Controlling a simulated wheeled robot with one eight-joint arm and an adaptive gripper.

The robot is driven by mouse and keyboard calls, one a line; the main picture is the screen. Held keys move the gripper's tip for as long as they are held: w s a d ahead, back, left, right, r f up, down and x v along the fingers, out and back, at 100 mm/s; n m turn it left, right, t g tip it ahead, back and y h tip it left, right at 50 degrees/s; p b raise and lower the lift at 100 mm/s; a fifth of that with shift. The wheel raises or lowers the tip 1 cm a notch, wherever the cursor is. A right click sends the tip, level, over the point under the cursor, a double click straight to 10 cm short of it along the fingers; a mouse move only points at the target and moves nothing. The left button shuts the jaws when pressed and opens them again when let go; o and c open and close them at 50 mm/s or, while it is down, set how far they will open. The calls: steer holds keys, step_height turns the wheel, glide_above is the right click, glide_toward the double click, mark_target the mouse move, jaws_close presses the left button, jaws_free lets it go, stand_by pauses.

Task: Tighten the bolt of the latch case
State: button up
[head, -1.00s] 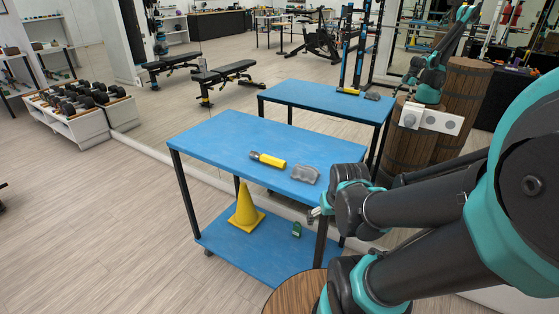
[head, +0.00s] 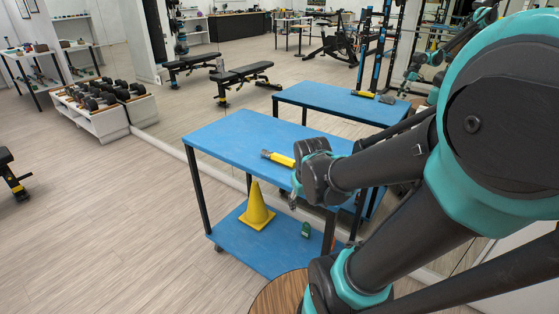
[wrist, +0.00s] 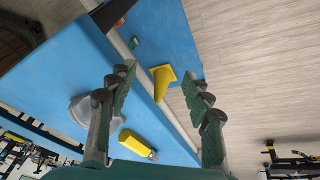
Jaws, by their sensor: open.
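A grey, rounded case-like object (wrist: 80,110) lies on the blue cart top in the wrist view, partly behind a finger of my gripper; it may be the latch case. My arm hides it in the head view. I cannot make out a bolt. A yellow-handled tool with a dark end (head: 278,158) lies beside it; its yellow part (wrist: 136,142) shows between the fingers in the wrist view. My gripper (wrist: 157,78) is open and empty, its fingers wide apart, over the cart's edge. In the head view my wrist hangs by the cart's right side.
The blue cart (head: 225,140) has a clear left top. A yellow cone (head: 257,208) and a small green item (head: 305,229) are on its lower shelf. A mirror wall behind reflects the cart. A dumbbell rack (head: 100,105) stands left; open floor lies in front.

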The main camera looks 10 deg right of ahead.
steer(key=w+a+r+n, duration=0.1)
steer(key=w+r, duration=0.1)
steer(key=w, duration=0.1)
steer(key=w+a+r+n+h, duration=0.1)
steer(key=w+r, duration=0.1)
steer(key=w, duration=0.1)
steer(key=w+a+r+n, duration=0.1)
steer(key=w+r, duration=0.1)
steer(key=w, duration=0.1)
steer(key=shift+r, duration=0.4)
steer(key=shift+c, duration=0.7)
steer(key=n+h, duration=0.3)
steer(key=n, duration=0.1)
glide_toward(278, 157)
steer(key=x, duration=0.4)
steer(key=shift+d, duration=0.35)
steer(key=shift+a+x, duration=0.2)
steer(key=shift+x, duration=1.1)
steer(key=shift+a+x, duration=0.2)
steer(key=shift+x, duration=1.05)
steer(key=shift+w+f, duration=0.2)
steer(key=shift+c, duration=0.3)
steer(key=shift+s, duration=0.1)
jaws_close()
